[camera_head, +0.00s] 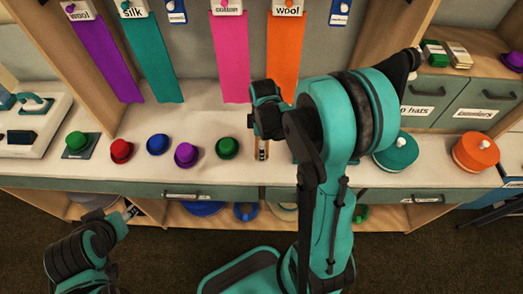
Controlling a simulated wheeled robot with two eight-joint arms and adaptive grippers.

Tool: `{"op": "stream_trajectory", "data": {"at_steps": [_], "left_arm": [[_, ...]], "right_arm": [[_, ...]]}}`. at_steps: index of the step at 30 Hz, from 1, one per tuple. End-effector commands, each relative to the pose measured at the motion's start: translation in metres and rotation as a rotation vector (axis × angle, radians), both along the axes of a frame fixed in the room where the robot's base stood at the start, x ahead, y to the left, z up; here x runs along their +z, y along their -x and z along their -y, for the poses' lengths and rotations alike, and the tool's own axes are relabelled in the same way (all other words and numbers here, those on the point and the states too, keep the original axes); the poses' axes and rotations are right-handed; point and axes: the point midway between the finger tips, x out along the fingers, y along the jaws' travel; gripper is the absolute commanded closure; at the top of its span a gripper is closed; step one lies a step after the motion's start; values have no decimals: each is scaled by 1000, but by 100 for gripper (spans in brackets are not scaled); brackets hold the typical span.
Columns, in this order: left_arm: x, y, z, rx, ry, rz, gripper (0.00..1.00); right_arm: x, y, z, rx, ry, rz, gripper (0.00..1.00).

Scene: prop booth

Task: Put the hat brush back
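I cannot make out a hat brush for certain. My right arm reaches over the counter, and its wrist hangs above the middle. Below the wrist, a small black and white piece, which looks like the end of my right gripper (262,150), is over a narrow wooden strip (262,168) at the counter's front. Its fingers are too small to read, and whether it holds anything is unclear. My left arm is low at the left, in front of the counter. The end of my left gripper (131,212) is small and partly hidden near the lower shelf.
Small red (121,151), blue (157,144), purple (186,154) and green (227,147) hats stand on the counter (320,180). Teal (396,152) and orange (475,152) round boxes are at the right. Coloured ribbons hang behind. Hats lie on the shelf below.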

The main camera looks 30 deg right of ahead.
Motion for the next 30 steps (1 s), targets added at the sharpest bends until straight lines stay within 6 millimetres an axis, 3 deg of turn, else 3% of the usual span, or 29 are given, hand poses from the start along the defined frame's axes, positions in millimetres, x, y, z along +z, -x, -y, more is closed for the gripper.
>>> {"op": "stream_trajectory", "data": {"at_steps": [4,8,15,27,28,29,30], "left_arm": [[-7,0,0,0,0,0,55],[-9,0,0,0,0,0,55],[-26,0,0,0,0,0,55],[-29,0,0,0,0,0,55],[-29,0,0,0,0,0,55],[-28,0,0,0,0,0,55],[-28,0,0,0,0,0,55]], "right_arm": [[-11,-16,7,-1,0,0,48],[-16,-19,9,-1,0,0,48],[-51,-19,9,-1,0,0,48],[-56,-19,8,-1,0,0,48],[-56,-19,8,-1,0,0,9],[-56,-19,8,-1,0,0,1],[-55,-19,8,-1,0,0,0]]}}
